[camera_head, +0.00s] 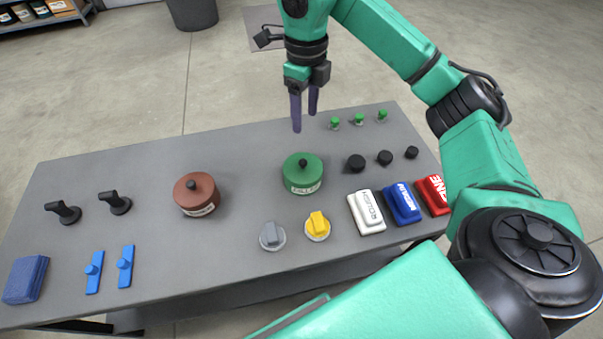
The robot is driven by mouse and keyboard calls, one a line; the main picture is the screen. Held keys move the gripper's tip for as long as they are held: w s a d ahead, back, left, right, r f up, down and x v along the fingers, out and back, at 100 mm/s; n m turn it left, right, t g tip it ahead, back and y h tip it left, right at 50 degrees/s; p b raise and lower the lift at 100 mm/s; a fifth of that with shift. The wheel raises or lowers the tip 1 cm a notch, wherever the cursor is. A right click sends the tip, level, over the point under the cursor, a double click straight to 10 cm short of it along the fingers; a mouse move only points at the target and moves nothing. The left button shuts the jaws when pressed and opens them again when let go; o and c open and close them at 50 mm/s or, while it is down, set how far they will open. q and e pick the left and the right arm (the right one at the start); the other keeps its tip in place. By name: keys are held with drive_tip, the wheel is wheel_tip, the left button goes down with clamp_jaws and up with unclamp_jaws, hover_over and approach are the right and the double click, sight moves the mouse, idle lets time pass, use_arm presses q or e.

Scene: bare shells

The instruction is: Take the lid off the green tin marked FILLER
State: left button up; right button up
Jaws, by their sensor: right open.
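The green tin (303,180) stands upright on the grey table, right of its middle, with its label facing the front. Its green lid (293,164) with a black knob (302,162) is on top. My right gripper (305,122) points down above the far part of the table, beyond the tin and apart from it. Its two dark purple fingers are spread with nothing between them. My left gripper is not in view.
A brown-red tin (196,196) with a black knob stands to the left. Black knobs (356,163), green pegs (359,119), a grey dial (272,237), a yellow dial (317,227) and white, blue and red blocks (403,204) surround the green tin. The table between the tins is clear.

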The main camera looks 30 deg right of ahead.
sight(303, 162)
wheel_tip(303, 162, down, 15)
drive_tip(key=shift+w+a+r, duration=0.1)
drive_tip(key=shift+a, duration=0.05)
clamp_jaws()
